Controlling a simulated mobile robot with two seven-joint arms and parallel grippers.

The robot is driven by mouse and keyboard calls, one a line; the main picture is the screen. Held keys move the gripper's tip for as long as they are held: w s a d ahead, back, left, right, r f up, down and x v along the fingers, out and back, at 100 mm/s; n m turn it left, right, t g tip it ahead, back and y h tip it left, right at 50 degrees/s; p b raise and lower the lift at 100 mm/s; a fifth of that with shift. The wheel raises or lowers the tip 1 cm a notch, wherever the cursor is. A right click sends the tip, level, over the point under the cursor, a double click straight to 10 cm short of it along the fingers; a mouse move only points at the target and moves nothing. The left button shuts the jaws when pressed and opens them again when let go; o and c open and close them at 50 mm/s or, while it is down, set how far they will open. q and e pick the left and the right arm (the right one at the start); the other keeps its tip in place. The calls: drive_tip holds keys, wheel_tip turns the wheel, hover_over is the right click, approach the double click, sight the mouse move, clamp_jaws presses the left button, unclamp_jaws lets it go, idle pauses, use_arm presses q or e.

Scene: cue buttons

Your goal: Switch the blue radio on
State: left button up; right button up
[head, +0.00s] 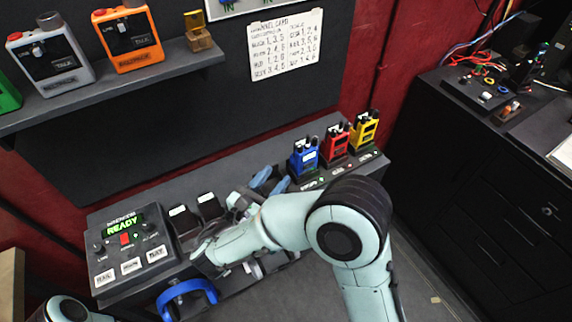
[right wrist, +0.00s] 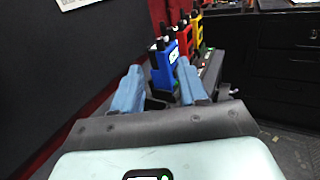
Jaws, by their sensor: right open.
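The blue radio (head: 304,158) stands upright at the left end of a row of radios in the charging dock, with dark knobs on top. It also shows in the right wrist view (right wrist: 166,68), beyond and between my fingertips. My right gripper (head: 269,181) is open, its two blue-grey fingers just left of the blue radio and apart from it. In the right wrist view the fingers (right wrist: 160,88) are spread with nothing held between them. Only a piece of my left arm shows at the bottom left of the head view, and its gripper is out of sight.
Red (head: 335,142) and yellow (head: 364,130) radios stand right of the blue one. A console reading READY (head: 122,227) and a blue curved band (head: 187,287) are at the left. A shelf (head: 150,85) with white and orange units and a written card (head: 286,43) are above.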

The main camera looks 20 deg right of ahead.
drive_tip(key=shift+v, duration=1.65)
